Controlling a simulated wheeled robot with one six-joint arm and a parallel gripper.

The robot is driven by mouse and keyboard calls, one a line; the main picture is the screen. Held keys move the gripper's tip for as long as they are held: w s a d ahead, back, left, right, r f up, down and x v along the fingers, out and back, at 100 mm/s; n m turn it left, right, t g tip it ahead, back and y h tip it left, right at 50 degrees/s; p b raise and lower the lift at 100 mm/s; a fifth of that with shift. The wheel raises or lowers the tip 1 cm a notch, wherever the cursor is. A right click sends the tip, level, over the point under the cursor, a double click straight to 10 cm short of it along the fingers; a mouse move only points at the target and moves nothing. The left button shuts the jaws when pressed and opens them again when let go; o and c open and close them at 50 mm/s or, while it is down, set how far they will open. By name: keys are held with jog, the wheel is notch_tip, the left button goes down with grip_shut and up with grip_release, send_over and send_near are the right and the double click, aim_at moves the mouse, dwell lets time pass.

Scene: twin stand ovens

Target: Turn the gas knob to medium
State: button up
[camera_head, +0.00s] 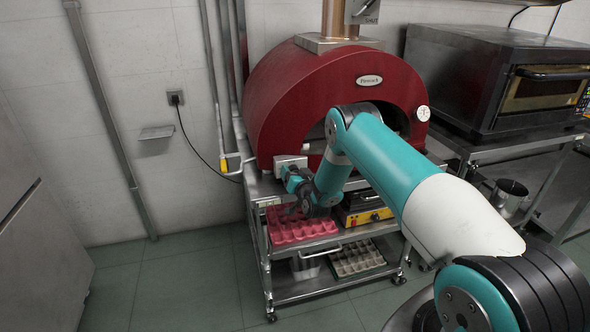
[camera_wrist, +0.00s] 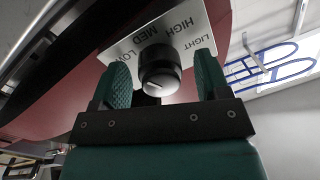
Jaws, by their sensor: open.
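The gas knob (camera_wrist: 158,72) is a dark round knob on a pale plate (camera_wrist: 196,22) marked LOW, MED, HIGH and LIGHT. The lettering appears upside down in the wrist view. A short white line shows on the knob's face; I cannot tell for sure which mark it points to. My gripper (camera_wrist: 163,85) is open, with one green ribbed finger on each side of the knob and visible gaps between. In the head view my gripper (camera_head: 293,180) is at the small control box (camera_head: 290,161) at the oven's lower left front; the knob cannot be made out there.
The red domed oven (camera_head: 275,95) stands on a wheeled metal cart (camera_head: 262,240). A pink tray (camera_head: 290,232) sits on the shelf below my gripper, with a yellow-fronted appliance (camera_head: 365,216) beside it. A black oven (camera_head: 485,75) stands at right. The floor at left is clear.

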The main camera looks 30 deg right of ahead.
jog(key=c, duration=0.9)
jog(key=shift+w+f+m+b, duration=0.1)
jog(key=shift+f+m+b, duration=0.2)
jog(key=shift+m+b, duration=0.9)
jog(key=shift+b, duration=0.4)
jog(key=m, duration=0.1)
jog(key=m+b, duration=0.1)
jog(key=m, duration=0.1)
jog(key=shift+r, duration=0.25)
jog(key=o, duration=0.9)
jog(key=shift+f, duration=0.1)
